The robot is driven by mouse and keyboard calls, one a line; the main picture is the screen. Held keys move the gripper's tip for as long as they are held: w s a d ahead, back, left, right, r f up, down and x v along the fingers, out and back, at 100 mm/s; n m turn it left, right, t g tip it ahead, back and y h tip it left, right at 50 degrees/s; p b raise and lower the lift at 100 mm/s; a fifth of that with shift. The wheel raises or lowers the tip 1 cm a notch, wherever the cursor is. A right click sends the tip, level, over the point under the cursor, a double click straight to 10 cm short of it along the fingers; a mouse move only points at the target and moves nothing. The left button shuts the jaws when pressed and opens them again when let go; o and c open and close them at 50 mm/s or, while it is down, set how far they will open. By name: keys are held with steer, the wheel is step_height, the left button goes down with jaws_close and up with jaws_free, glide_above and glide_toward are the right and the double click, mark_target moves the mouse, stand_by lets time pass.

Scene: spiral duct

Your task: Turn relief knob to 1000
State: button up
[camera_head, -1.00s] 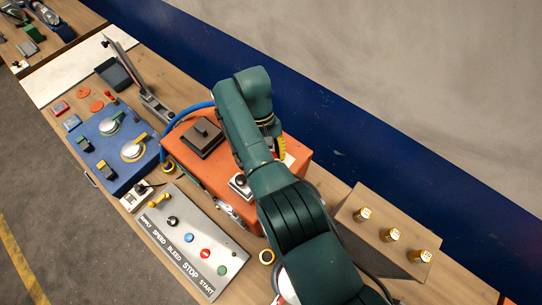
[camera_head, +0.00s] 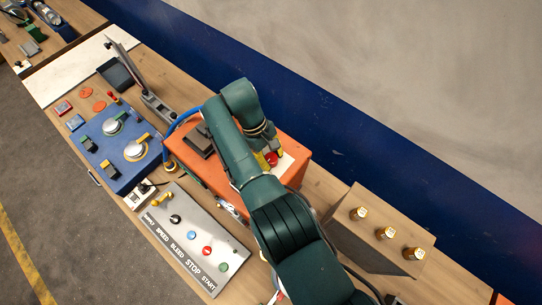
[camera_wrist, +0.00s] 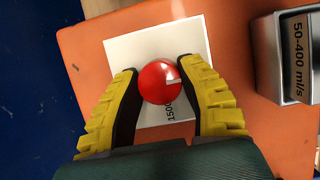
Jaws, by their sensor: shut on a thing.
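The red relief knob (camera_wrist: 160,83) is round, with a small white mark at its right side. It sits on a white plate (camera_wrist: 125,55) on top of the orange box (camera_wrist: 245,120). A printed "150…" shows beside the knob, its end covered. My gripper (camera_wrist: 158,76) has its yellow, black-lined fingers on either side of the knob, shut on it. In the head view the yellow fingers of my gripper (camera_head: 266,159) are around the red knob (camera_head: 271,160). Any other scale numbers are hidden or out of view.
A grey block labelled "50-400 ml/s" (camera_wrist: 295,60) stands right of the knob. A grey button panel (camera_head: 195,240), a blue box with dials (camera_head: 120,150) and a wooden stand with gold-coloured caps (camera_head: 380,230) are on the bench. A blue wall band (camera_head: 340,125) runs behind.

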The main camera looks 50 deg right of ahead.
steer(key=shift+f, duration=0.2)
steer(key=o, duration=1.2)
steer(key=shift+r, duration=0.15)
steer(key=v, duration=1.1)
steer(key=shift+w+r, duration=0.15)
steer(key=shift+r, duration=0.25)
